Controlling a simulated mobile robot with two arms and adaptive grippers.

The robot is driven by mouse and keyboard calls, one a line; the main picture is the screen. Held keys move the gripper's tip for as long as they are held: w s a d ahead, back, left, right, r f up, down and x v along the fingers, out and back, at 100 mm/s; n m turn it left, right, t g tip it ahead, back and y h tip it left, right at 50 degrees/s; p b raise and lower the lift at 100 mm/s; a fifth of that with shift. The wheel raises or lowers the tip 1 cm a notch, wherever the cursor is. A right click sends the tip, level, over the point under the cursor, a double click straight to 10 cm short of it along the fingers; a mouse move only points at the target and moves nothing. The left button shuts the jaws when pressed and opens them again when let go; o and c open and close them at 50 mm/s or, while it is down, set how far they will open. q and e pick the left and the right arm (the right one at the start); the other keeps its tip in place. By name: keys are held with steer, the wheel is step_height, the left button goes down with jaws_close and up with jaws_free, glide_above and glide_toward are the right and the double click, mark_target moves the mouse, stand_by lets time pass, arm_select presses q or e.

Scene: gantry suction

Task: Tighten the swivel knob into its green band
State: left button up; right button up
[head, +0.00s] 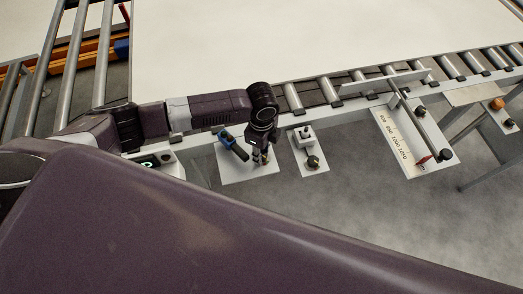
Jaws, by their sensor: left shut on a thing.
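My left gripper (261,157) points down over the right part of a white plate (236,172) on the near side of the conveyor. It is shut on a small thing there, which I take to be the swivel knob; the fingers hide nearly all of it. I cannot make out the green band or where the knob stands against it. A blue and black handle-like part (233,146) lies tilted on the same plate, just left of the gripper. My right gripper is not in view.
To the right, a smaller white plate (310,172) carries a white block and a dark round knob (313,161). Further right is a scale plate (399,146) with a rod and a red pointer (424,159). An orange knob (497,103) sits at the far right. Rollers (328,90) run behind.

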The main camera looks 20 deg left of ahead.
arm_select(q)
steer(key=o, duration=1.1)
steer(key=shift+o, duration=0.2)
steer(key=shift+r, duration=0.15)
step_height(320, 180, up, 12)
